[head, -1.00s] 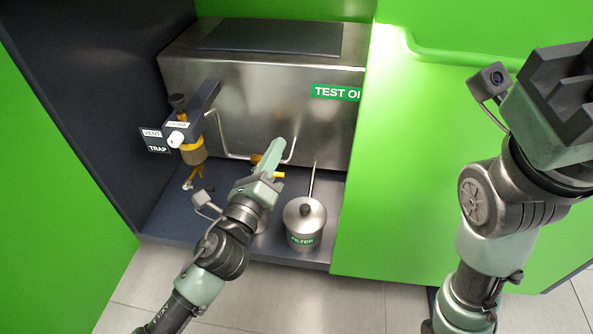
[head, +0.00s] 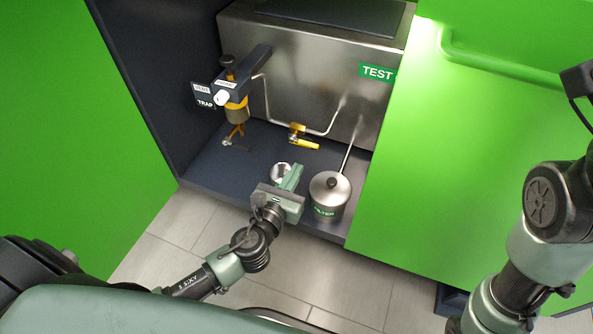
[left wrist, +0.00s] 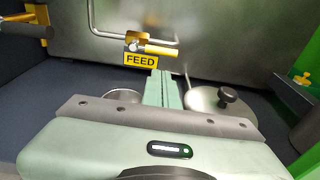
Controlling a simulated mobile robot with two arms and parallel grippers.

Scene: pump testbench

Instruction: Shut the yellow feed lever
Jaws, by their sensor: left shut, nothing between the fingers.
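The yellow feed lever (head: 304,143) sits on the thin pipe low in front of the steel tank. Its handle points right, roughly along the pipe's horizontal run. In the left wrist view the lever (left wrist: 158,49) shows above the yellow FEED label (left wrist: 141,60). My left gripper (head: 293,172) is shut and empty, in front of and below the lever and apart from it. Its closed fingers (left wrist: 164,78) point towards the lever in the left wrist view. My right arm (head: 535,235) is at the right; its gripper is out of the picture.
The FILTER pot (head: 330,191) with its black knob stands close right of my left gripper. A metal cup (head: 280,172) is partly hidden behind the fingers. Green panels flank the bay.

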